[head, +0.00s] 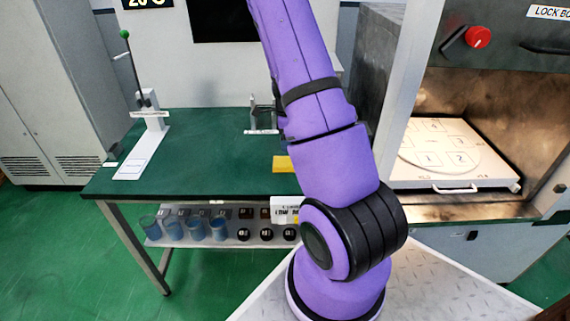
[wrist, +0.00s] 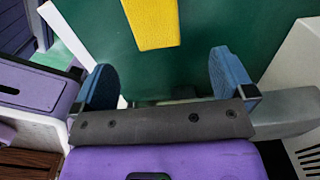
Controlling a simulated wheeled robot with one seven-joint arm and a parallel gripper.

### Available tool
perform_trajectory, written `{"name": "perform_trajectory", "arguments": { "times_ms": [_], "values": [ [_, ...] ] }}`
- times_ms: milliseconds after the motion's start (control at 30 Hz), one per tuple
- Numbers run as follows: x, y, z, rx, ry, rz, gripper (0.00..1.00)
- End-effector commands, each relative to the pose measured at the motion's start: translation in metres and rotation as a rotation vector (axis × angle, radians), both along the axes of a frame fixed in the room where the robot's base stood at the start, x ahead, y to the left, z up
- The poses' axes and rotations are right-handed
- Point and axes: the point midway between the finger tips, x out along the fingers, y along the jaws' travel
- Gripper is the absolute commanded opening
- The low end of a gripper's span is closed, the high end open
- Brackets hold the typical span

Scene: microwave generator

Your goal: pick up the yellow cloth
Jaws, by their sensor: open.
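The yellow cloth (wrist: 153,22) lies flat on the green tabletop (wrist: 200,20) at the top of the wrist view, cut off by the frame edge. In the head view the cloth (head: 283,164) shows as a small yellow patch on the table, partly covered by my arm. My gripper (wrist: 165,78) is open, with its two blue finger pads wide apart and nothing between them. The cloth lies ahead of the fingers, roughly in line with the gap, and apart from them. The gripper is hidden behind my arm in the head view.
A white stand with a green-knobbed lever (head: 146,110) is at the table's left. Blue cups (head: 195,229) and dark round items sit on the shelf below. At right is an open chamber with a white numbered tray (head: 450,155). The table's left middle is clear.

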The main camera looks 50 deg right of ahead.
Motion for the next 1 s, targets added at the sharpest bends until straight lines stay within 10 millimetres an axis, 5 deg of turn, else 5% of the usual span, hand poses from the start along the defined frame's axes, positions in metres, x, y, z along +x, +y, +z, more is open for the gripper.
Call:
{"name": "perform_trajectory", "arguments": {
  "times_ms": [800,1000],
  "values": [
    [-0.002,0.008,-0.092,0.002,0.001,0.002,1.00],
    [-0.002,0.009,-0.098,0.001,-0.001,0.003,1.00]
  ]
}}
